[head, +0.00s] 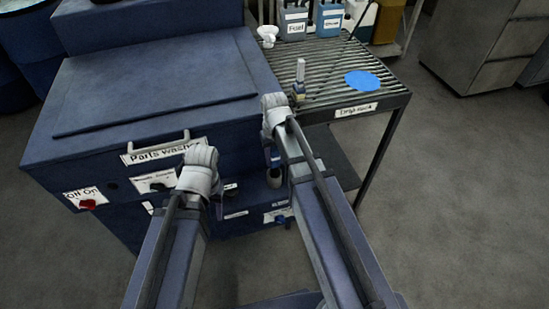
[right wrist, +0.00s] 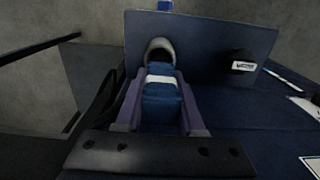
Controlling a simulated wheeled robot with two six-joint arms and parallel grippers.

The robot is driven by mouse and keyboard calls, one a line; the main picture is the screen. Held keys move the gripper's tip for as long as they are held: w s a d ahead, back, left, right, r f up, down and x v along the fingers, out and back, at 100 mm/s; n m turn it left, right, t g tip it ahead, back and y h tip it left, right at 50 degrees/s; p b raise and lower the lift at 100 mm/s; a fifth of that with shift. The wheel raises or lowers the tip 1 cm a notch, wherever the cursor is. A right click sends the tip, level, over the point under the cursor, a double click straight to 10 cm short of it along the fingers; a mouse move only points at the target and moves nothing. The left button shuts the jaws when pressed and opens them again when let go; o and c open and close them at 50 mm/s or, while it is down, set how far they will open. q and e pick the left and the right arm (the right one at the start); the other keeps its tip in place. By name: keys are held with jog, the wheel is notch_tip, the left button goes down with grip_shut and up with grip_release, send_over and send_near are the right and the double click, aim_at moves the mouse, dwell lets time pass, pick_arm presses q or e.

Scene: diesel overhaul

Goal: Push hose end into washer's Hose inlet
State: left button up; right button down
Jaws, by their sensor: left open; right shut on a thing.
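The washer (head: 150,90) is a large dark blue box labelled Parts Washer, at the left of the head view. In the right wrist view, a grey round inlet (right wrist: 160,47) with a dark opening sits on its dark blue panel. My right gripper (right wrist: 160,88) is shut on the blue hose end (right wrist: 162,102), which has a white band. The hose end lines up with the inlet and its front overlaps the lower rim; I cannot tell whether it is inside. My left gripper (head: 199,172) is by the washer's front, empty as far as I see, its fingertips mostly hidden.
A black knob (right wrist: 243,63) with a label is right of the inlet. A red switch (head: 88,204) is at the front left of the washer. The floor (head: 450,200) at right is clear.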

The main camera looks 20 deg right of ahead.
aim_at(275, 148)
jog(key=shift+f+b, duration=1.8)
jog(key=shift+f, duration=0.1)
jog(key=shift+c, duration=2.2)
grip_release()
jog(key=shift+r, duration=0.15)
notch_tip(275, 148, up, 8)
jog(key=p, duration=0.8)
jog(key=shift+f, duration=0.2)
